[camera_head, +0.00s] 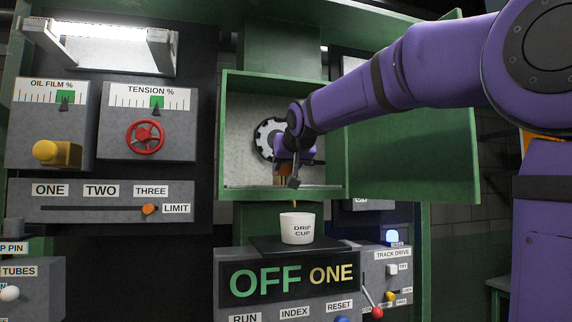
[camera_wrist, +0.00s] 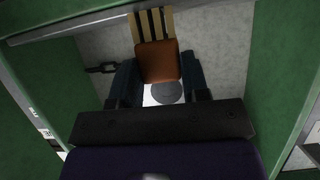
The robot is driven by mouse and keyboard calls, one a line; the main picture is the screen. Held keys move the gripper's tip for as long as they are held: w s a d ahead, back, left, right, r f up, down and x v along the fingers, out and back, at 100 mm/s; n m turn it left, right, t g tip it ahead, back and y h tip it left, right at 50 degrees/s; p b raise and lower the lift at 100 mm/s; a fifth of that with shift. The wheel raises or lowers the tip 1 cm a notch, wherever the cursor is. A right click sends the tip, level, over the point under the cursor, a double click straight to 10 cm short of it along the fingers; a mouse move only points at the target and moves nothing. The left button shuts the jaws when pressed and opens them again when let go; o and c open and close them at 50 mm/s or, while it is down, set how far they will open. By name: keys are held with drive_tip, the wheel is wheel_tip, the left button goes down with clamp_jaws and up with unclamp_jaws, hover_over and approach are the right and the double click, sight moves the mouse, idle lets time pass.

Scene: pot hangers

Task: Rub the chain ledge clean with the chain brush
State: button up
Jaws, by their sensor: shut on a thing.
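My gripper (camera_head: 288,163) reaches into the open green cabinet. In the wrist view its two dark teal fingers (camera_wrist: 158,85) are shut on the chain brush (camera_wrist: 158,62), which has an orange-brown block and pale striped bristles pointing away from my wrist. In the head view only a small brown part of the brush (camera_head: 284,169) shows under the gripper. The chain ledge is hard to single out; the cabinet's bottom edge (camera_head: 245,192) lies below the brush. I cannot tell whether the bristles touch anything.
A toothed wheel (camera_head: 264,140) is behind my gripper. The cabinet's green door (camera_head: 415,150) stands open at right, behind my arm. A white drip cup (camera_head: 297,229) stands on a dark shelf below. Control panels with a red wheel (camera_head: 145,137) are at left.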

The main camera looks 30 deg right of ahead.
drive_tip(key=shift+w+a, duration=0.2)
drive_tip(key=shift+w, duration=2)
drive_tip(key=shift+w+a+f, duration=0.1)
drive_tip(key=shift+w+a, duration=0.05)
drive_tip(key=shift+a, duration=0.65)
drive_tip(key=shift+w+a, duration=0.3)
drive_tip(key=shift+a, duration=0.5)
